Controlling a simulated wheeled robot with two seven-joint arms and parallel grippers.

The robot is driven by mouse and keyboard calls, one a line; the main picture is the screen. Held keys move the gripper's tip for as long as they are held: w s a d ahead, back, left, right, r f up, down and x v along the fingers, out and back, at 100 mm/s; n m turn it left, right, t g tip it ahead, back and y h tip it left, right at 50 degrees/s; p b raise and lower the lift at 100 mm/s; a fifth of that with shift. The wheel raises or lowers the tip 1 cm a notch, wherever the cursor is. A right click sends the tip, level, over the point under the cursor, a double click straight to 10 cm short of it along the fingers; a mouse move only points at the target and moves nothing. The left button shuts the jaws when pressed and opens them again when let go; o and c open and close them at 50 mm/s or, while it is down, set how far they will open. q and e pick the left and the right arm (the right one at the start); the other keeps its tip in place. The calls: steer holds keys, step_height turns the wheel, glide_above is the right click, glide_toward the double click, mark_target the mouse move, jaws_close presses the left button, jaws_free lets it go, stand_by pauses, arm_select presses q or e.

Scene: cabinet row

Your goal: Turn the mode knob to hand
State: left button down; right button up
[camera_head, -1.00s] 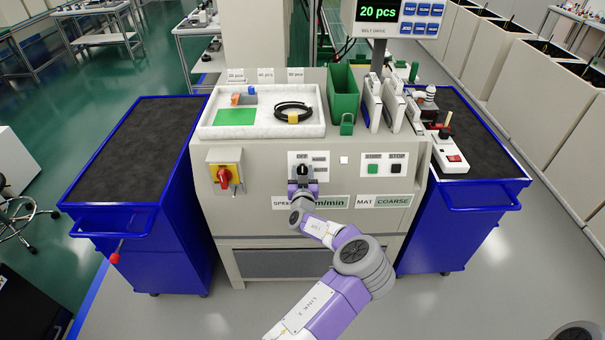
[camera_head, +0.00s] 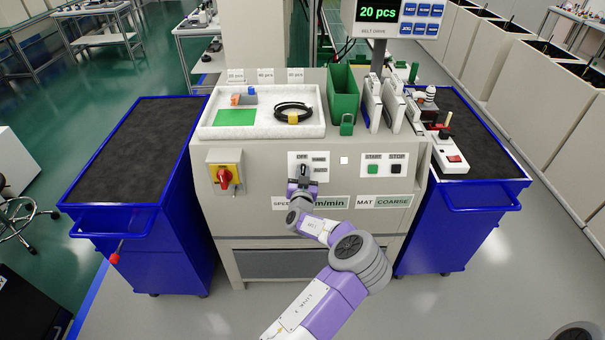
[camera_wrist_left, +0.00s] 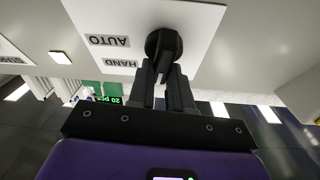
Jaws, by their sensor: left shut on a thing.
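The black mode knob (camera_head: 304,171) sits on a white label plate on the front of the grey machine. It also shows in the left wrist view (camera_wrist_left: 163,43). Its labels include OFF above it and, to its right in the head view, HAND and AUTO; the HAND label (camera_wrist_left: 119,64) and AUTO label (camera_wrist_left: 108,41) are upside down in the wrist view. My left gripper (camera_head: 303,180) is at the knob, with its fingers (camera_wrist_left: 167,72) shut on the knob's grip bar. In the head view the knob leans slightly right of upright. My right gripper is not in view.
A red and yellow rotary switch (camera_head: 224,177) is left of the knob. Green and black push buttons (camera_head: 384,169) are to its right. Blue carts (camera_head: 140,150) flank the machine. A white tray (camera_head: 262,130) lies on top.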

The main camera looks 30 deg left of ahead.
arm_select(q)
steer(key=m+h, duration=0.1)
steer(key=m, duration=0.1)
steer(key=m+h, duration=0.1)
steer(key=m, duration=0.2)
steer(key=shift+d+t, duration=0.1)
steer(key=shift+t, duration=0.2)
steer(key=shift+w+d+m+h+p, duration=0.15)
steer(key=shift+m+h, duration=0.4)
steer(key=shift+m, duration=0.45)
steer(key=shift+s+a+m+h+p, duration=0.15)
steer(key=shift+m+h, duration=0.4)
steer(key=shift+m, duration=0.45)
steer(key=shift+w+d, duration=0.1)
steer(key=shift+d, duration=0.05)
steer(key=c, duration=1)
jaws_free()
steer(key=shift+c, duration=0.2)
steer(key=p+v, duration=0.1)
steer(key=v, duration=0.6)
steer(key=shift+s, duration=0.3)
